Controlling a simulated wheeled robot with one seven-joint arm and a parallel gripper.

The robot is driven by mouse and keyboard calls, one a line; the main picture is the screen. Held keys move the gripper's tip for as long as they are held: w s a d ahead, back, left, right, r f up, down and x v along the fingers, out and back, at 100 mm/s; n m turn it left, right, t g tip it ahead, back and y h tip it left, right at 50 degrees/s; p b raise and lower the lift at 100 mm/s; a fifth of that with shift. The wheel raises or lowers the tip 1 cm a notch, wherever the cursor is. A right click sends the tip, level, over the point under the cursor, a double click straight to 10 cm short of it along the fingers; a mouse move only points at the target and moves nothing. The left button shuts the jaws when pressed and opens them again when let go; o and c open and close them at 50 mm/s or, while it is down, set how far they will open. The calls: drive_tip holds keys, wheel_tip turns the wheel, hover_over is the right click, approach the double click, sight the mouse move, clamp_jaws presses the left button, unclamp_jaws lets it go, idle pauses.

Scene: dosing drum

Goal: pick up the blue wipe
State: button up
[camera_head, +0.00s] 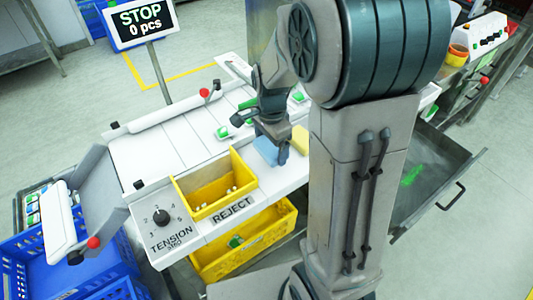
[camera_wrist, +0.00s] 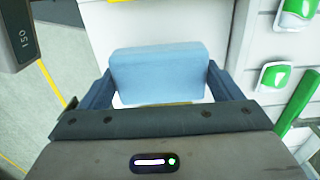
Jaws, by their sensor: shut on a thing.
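The blue wipe (camera_wrist: 160,73) is a light blue, soft-edged block. In the wrist view it sits between the two fingers of my gripper (camera_wrist: 158,90), which is shut on it from both sides. In the head view the wipe (camera_head: 266,149) shows beside my gripper (camera_head: 275,143), over the white worktop right of the yellow bin. One side of the wipe is hidden by the gripper there. I cannot tell whether the wipe touches the surface below.
A yellow block (camera_head: 301,139) stands just right of the gripper. The yellow reject bin (camera_head: 212,197) holds small white pieces. Green-and-white packs (camera_head: 223,132) lie on the white worktop (camera_head: 150,150). A STOP display (camera_head: 141,20) stands behind. A blue crate (camera_head: 75,270) is at front left.

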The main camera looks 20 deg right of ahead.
drive_tip(key=s+d+r, duration=0.6)
drive_tip(key=d+r, duration=0.1)
drive_tip(key=d, duration=0.3)
drive_tip(key=shift+s+b, duration=0.2)
drive_tip(key=shift+b, duration=0.1)
drive_tip(key=shift+r, duration=0.1)
